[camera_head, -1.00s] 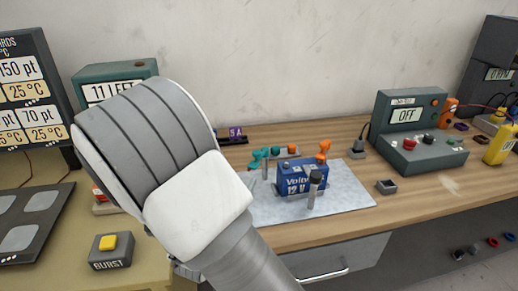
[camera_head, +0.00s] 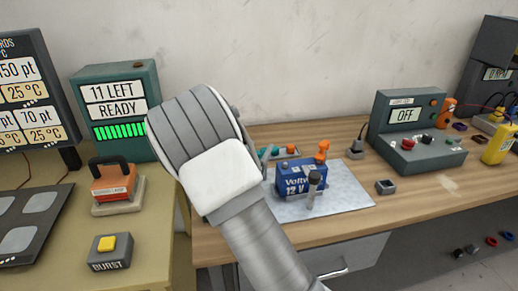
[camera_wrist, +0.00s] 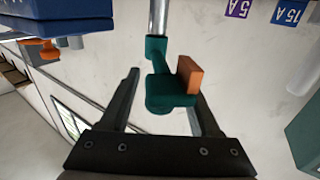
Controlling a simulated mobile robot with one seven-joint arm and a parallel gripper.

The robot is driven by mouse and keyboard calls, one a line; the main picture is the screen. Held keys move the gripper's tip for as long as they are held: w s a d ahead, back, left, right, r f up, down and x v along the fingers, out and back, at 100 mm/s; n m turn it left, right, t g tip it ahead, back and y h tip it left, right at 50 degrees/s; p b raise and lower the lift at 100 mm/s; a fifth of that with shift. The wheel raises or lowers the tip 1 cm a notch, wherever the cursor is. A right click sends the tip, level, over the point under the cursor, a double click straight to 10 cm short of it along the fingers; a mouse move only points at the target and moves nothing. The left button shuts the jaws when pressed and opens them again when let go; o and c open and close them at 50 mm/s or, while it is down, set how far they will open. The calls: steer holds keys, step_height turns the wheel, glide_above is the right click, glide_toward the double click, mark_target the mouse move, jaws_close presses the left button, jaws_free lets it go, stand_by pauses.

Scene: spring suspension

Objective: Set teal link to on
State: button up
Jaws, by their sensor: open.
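The teal link (camera_wrist: 158,92) is in the middle of the wrist view, on the end of a grey metal post, with an orange block (camera_wrist: 190,76) on its right side. My gripper (camera_wrist: 165,82) is open, with one dark finger on each side of the teal link. I cannot tell whether either finger touches it. In the head view my forearm and wrist hide the gripper and most of the link's area. Small teal and orange parts (camera_head: 291,150) show just right of my wrist, behind the blue 12 V battery (camera_head: 302,178).
A teal box reading OFF (camera_head: 404,116) stands farther right. A READY box (camera_head: 117,101) and BURST button (camera_head: 109,250) are at left. Fuse labels (camera_wrist: 237,8) show in the wrist view.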

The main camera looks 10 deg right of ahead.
jaws_close()
stand_by(0.4)
stand_by(1.1)
